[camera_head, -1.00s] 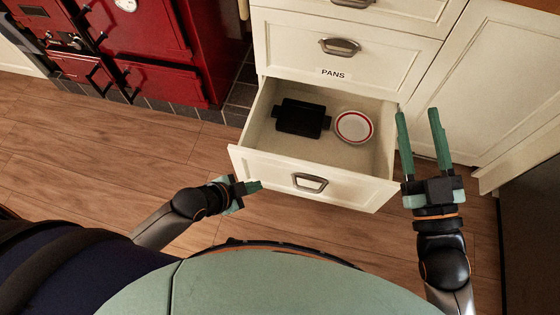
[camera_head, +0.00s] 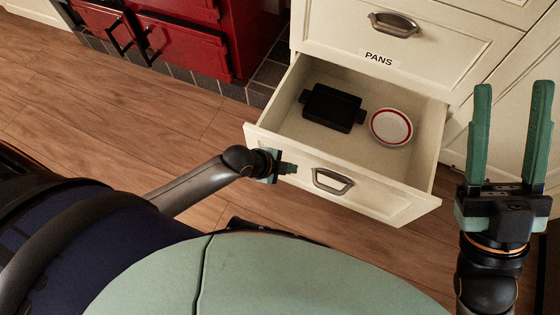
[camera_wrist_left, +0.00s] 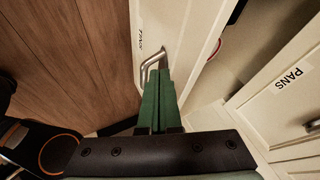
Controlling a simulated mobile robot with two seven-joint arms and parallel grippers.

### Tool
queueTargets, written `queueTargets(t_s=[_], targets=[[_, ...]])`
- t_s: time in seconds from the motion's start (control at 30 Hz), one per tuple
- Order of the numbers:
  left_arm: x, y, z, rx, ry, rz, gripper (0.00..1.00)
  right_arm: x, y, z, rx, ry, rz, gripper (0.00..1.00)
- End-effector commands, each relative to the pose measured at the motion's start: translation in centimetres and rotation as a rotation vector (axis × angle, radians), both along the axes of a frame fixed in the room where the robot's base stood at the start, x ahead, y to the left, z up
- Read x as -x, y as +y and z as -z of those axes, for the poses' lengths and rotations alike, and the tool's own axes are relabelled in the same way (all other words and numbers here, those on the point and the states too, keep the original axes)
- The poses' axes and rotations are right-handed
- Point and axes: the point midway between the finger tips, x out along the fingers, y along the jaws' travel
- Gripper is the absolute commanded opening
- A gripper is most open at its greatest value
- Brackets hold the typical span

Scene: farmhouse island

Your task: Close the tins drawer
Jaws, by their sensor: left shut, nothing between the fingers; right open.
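The open bottom drawer (camera_head: 395,199) is cream, pulled out below the closed drawer labelled PANS. In the left wrist view its front (camera_wrist_left: 178,22) carries a small label, probably TINS, and a metal handle (camera_wrist_left: 151,62). The handle (camera_head: 333,181) also shows in the head view. My left gripper (camera_head: 289,168) is shut and empty at the front's left part, beside the handle. I cannot tell whether its fingertips (camera_wrist_left: 158,76) touch the front. My right gripper (camera_head: 513,88) is open and empty, right of the drawer.
Inside the drawer are a black rectangular dish (camera_head: 333,107) and a white bowl with a red rim (camera_head: 391,127). The closed pans drawer (camera_head: 420,52) is above. A red range cooker (camera_head: 190,45) stands at the upper left. Wooden floor (camera_head: 95,125) lies clear on the left.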

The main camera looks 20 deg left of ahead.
Motion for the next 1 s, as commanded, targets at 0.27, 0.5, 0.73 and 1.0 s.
queueTargets(t_s=[0.27,0.5,0.73,1.0], targets=[[-3.7,-0.6,1.2,-0.001,-0.003,-0.002,0.00,-0.1,0.2,2.3,-0.017,0.021,-0.023,0.50],[-4.6,-0.6,1.0,0.000,0.001,-0.001,0.00,-0.1,0.2,2.6,-0.021,0.029,-0.029,0.50],[-4.5,-0.6,0.9,0.000,0.001,-0.001,0.00,-0.1,0.3,2.6,-0.016,0.029,-0.031,0.50],[-5.7,-0.6,1.0,-0.001,-0.003,-0.001,0.00,-0.1,0.3,2.9,-0.016,0.028,-0.032,0.50]])
